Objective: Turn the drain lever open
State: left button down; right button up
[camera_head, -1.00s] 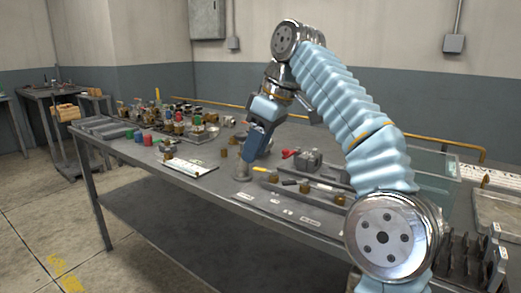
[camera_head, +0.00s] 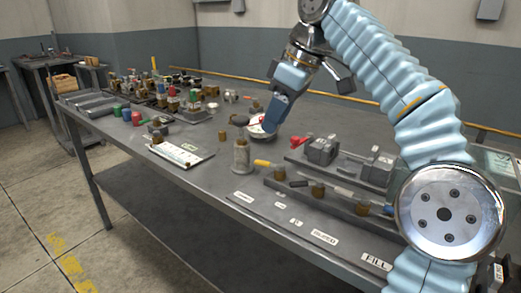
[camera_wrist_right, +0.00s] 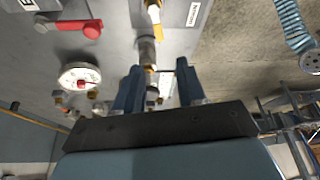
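A yellow-handled lever (camera_head: 265,163) sits by the labelled strip at the table front; it also shows at the top of the right wrist view (camera_wrist_right: 154,14). A small label (camera_head: 243,197) lies in front of it, too small to read, so I cannot tell whether this is the drain lever. A red-handled lever (camera_head: 300,142) stands behind it, also in the wrist view (camera_wrist_right: 88,29). My right gripper (camera_head: 270,126) is above the table, apart from both levers. Its fingers (camera_wrist_right: 157,88) are spread, with nothing held between them. My left gripper is out of view.
A grey upright cylinder (camera_head: 241,156) stands left of the yellow lever. A white sheet (camera_head: 180,154) and several coloured fittings occupy the left. A row of brass-and-grey fittings (camera_head: 318,188) runs right.

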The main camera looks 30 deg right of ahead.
aim_at(256, 160)
jog(key=x, duration=0.9)
jog(key=shift+f, duration=0.2)
grip_shut()
